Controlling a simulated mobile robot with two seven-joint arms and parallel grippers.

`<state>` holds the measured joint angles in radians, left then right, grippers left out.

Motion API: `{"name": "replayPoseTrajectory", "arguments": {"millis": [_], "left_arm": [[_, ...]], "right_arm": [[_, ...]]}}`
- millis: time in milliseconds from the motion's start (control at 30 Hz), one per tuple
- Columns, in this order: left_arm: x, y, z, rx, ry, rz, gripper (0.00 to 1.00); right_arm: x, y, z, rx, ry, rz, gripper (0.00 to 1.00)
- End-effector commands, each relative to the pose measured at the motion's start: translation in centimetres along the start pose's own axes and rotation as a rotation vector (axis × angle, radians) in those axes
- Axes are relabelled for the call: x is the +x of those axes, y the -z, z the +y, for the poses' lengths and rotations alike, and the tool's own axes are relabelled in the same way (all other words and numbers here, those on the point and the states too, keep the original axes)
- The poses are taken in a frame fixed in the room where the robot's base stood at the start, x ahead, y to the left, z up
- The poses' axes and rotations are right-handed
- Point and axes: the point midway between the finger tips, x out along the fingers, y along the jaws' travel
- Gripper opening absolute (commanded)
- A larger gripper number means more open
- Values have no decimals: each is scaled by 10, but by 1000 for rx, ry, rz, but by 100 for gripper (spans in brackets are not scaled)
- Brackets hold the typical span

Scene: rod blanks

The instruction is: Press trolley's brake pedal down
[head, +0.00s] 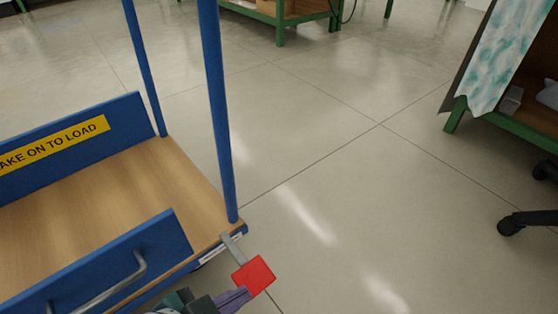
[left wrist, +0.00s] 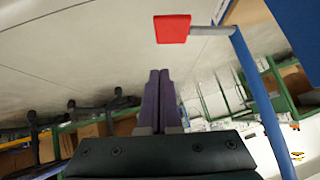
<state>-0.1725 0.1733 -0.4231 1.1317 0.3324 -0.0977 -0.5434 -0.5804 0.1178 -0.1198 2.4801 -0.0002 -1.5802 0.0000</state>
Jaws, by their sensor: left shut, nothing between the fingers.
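The blue trolley (head: 92,221) with a wooden deck stands at the left in the head view. Its brake pedal (head: 254,276) is a red square plate on a grey metal arm at the trolley's near right corner. The pedal also shows at the top of the left wrist view (left wrist: 172,28), ahead of the fingertips with a gap in the picture. My left gripper (head: 240,294) is shut and empty, its purple fingers right beside the pedal's lower left edge in the head view. The fingers point up the left wrist view (left wrist: 159,74). I cannot tell whether they touch the pedal. My right gripper is not in view.
A blue upright post (head: 218,110) rises beside the pedal, and a panel with a metal handle (head: 118,285) stands at the deck's near side. The floor (head: 340,215) right of the trolley is clear. A green-framed bench (head: 520,122) and black chair legs (head: 525,219) are at right.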

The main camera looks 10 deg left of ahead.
Motion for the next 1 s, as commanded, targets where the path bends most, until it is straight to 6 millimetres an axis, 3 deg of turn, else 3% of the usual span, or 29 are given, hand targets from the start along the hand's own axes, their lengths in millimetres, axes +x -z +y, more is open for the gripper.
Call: {"name": "replayPoseTrajectory", "arguments": {"millis": [33,233,833,933,1000], "left_arm": [[-16,5,-1,1,-1,-2,0],[-37,2,1,1,0,1,0],[-41,1,2,0,1,3,0],[-51,13,0,-7,-4,0,0],[-67,32,-3,-20,-13,-7,0]], "right_arm": [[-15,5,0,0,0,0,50],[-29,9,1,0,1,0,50],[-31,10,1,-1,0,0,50],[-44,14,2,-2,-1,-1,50],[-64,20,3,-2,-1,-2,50]]}}
